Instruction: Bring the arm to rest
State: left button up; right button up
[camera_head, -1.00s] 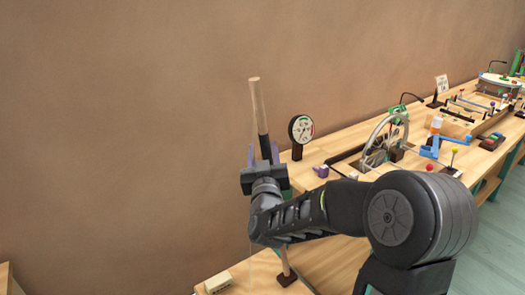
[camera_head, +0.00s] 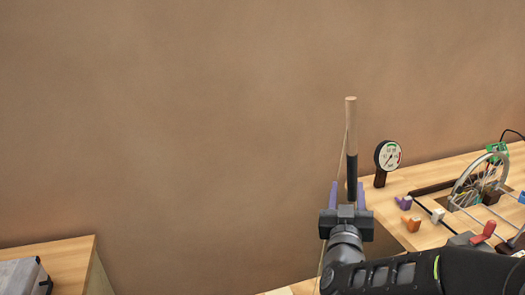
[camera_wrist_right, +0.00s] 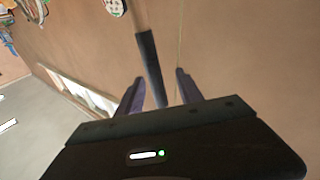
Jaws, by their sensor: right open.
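My right gripper (camera_head: 348,186) is open, its two purple fingers pointing up in the head view. A stick (camera_head: 351,125) with a pale wooden upper part and a black lower part stands upright in line with the gap between the fingers. In the right wrist view the black part of the stick (camera_wrist_right: 150,60) shows between the open fingers (camera_wrist_right: 158,79). Neither finger clearly touches it, and I cannot tell whether it lies between them or beyond. A thin cord runs beside the stick. My left gripper is not in view.
A round dial (camera_head: 388,155) on a dark stand is just right of the stick. The wooden bench (camera_head: 425,235) holds a spoked wheel (camera_head: 480,180) and small coloured blocks. Another wooden surface (camera_head: 62,258) with a grey case is at lower left. The brown wall behind is bare.

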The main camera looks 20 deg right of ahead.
jog(key=w+a+f+g+y, duration=0.1)
jog(key=w+a+f+y, duration=0.3)
jog(key=a+f+y, duration=0.45)
jog(key=s+a+f+n+g+y+p, duration=0.1)
jog(key=s+a+f+g+y, duration=0.15)
jog(key=a+f, duration=0.5)
jog(key=s+a+f+n+g+y+p, duration=0.1)
jog(key=s+a+f+g, duration=0.2)
jog(key=f, duration=0.8)
jog(key=s+a+f+g+y+p, duration=0.1)
jog(key=s+a+f+g, duration=0.3)
jog(key=s+a+f, duration=0.3)
jog(key=s+a+f+n+g+y+p, duration=0.1)
jog(key=s+a+f+g, duration=0.4)
jog(key=s+f, duration=0.5)
jog(key=s+a+y+p, duration=0.1)
jog(key=s+a, duration=0.1)
jog(key=s, duration=0.3)
jog(key=shift+f, duration=0.25)
jog(key=shift+d, duration=0.1)
